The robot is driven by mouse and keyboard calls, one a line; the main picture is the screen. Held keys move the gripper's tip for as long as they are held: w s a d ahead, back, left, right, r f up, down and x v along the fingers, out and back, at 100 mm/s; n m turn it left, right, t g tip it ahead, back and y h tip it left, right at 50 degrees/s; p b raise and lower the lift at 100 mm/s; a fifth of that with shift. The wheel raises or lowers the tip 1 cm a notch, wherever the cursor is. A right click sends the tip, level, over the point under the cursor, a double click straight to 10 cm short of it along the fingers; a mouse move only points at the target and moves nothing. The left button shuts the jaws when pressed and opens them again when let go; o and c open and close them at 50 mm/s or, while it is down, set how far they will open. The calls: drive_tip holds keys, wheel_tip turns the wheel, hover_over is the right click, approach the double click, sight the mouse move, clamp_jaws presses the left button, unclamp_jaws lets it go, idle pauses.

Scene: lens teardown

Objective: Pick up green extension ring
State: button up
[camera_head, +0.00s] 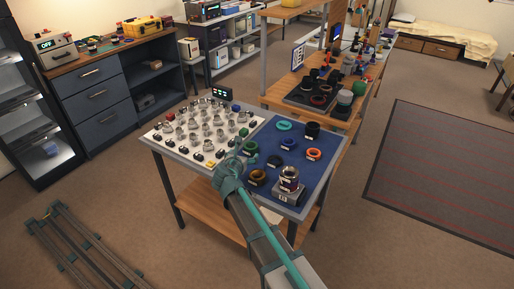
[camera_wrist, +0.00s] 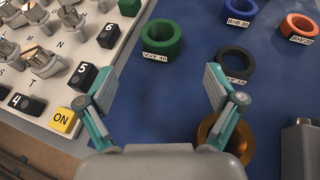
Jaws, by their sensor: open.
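The green extension ring (camera_wrist: 161,38) lies on the blue mat at the upper middle of the wrist view, with a small white label at its near side. In the head view the green ring (camera_head: 250,147) is near the left edge of the mat, just beyond my gripper (camera_head: 234,162). In the wrist view my gripper (camera_wrist: 160,90) is open and empty, its fingers wide apart. The ring is ahead of the fingertips, roughly in line with the gap between them, and not touched. Nothing hides it in the wrist view.
A black ring (camera_wrist: 238,63), an orange ring (camera_wrist: 299,27) and a blue ring (camera_wrist: 241,9) lie to the right on the mat. A brown ring (camera_wrist: 238,140) is partly hidden by the right finger. Left is a white board (camera_wrist: 88,60) with metal parts and labelled blocks.

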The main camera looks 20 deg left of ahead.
sight(249, 148)
drive_tip(key=p+x, duration=0.2)
drive_tip(key=x, duration=0.8)
drive_tip(key=shift+w+d+f, duration=0.1)
drive_tip(key=shift+w+f, duration=0.05)
drive_tip(key=shift+w, duration=0.2)
drive_tip(key=c, duration=1.3)
